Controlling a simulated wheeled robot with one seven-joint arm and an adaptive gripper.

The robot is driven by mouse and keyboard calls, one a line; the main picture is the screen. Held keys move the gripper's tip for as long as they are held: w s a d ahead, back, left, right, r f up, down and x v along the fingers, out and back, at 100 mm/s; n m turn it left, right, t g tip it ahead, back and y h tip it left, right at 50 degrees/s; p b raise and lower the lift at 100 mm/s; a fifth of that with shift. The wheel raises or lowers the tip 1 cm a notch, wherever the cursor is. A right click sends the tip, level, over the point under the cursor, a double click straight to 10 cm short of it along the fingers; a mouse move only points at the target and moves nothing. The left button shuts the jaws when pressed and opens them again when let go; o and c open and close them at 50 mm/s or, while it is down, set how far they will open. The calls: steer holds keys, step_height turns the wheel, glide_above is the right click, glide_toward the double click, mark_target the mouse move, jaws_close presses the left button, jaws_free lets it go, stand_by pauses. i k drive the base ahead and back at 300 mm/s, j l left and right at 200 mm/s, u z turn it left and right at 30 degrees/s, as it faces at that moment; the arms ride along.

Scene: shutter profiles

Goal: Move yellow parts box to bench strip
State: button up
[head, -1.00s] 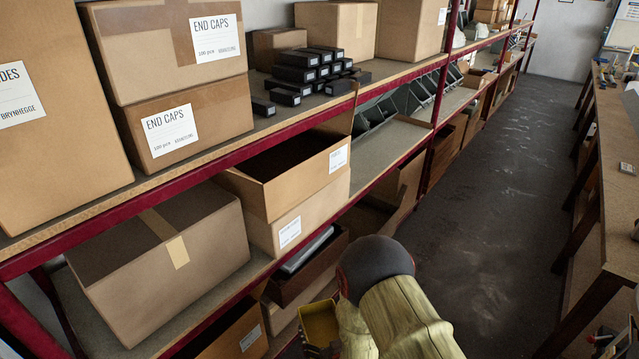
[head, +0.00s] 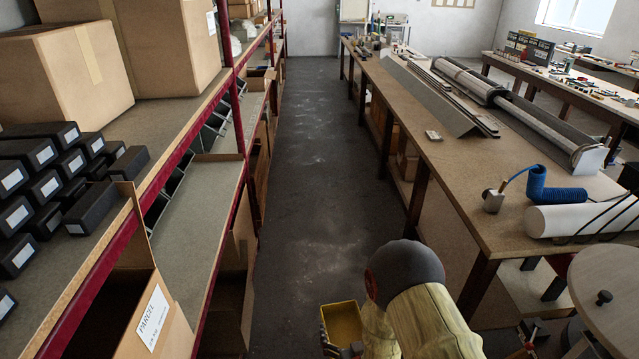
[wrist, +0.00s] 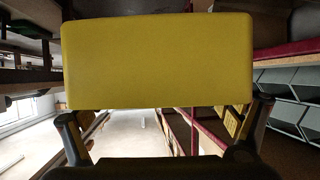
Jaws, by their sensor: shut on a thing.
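The yellow parts box (head: 341,322) shows low in the middle of the head view, left of my arm and over the aisle floor. In the wrist view its plain yellow wall (wrist: 157,62) fills the upper middle. My gripper (wrist: 160,135) is shut on the box, with a finger at each side of it. In the head view my arm hides part of the gripper and box. The inside of the box is too small to read. The long bench (head: 462,148) stands to the right of the aisle. I cannot tell which part of it is the bench strip.
Shelving with a red frame (head: 239,120) runs along the left, holding cartons and black boxes (head: 40,170). The aisle floor (head: 310,150) is clear. A round table (head: 610,290) stands at lower right.

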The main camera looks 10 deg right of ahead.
mark_target(457, 166)
steer(key=i+l+z, duration=0.1)
steer(key=i+z, duration=0.4)
steer(key=i, duration=0.4)
steer(key=i+j+z, duration=0.2)
steer(key=i+z, duration=0.25)
steer(key=i, duration=0.45)
